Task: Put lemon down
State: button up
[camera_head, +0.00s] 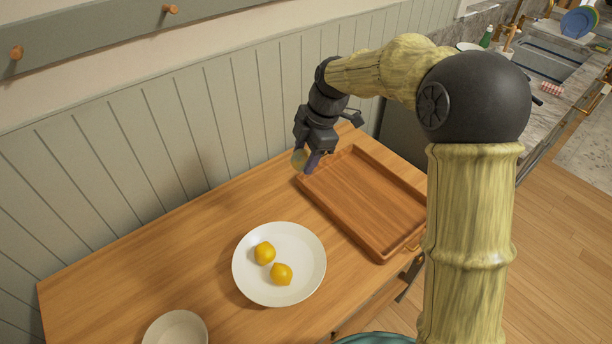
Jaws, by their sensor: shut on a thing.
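My gripper (307,163) is above the back left corner of the wooden tray, near the panelled wall. It is shut on a small yellowish thing (299,157), mostly hidden by the fingers. I cannot make out its shape or tell for sure that it is a lemon. Two bright yellow lemons, one (264,253) at the upper left and one (282,274) at the lower right, lie on a round white plate (304,282). The plate stands on the wooden tabletop, left of and nearer than the tray, well away from my gripper.
The wooden tray (365,200) is empty where visible and has a raised rim; my arm covers its right part. A pale bowl (176,328) stands at the bottom left. The tabletop (170,255) left of the plate is clear. The panelled wall (150,150) borders the back edge.

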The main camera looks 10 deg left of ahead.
jog(key=shift+r, duration=0.7)
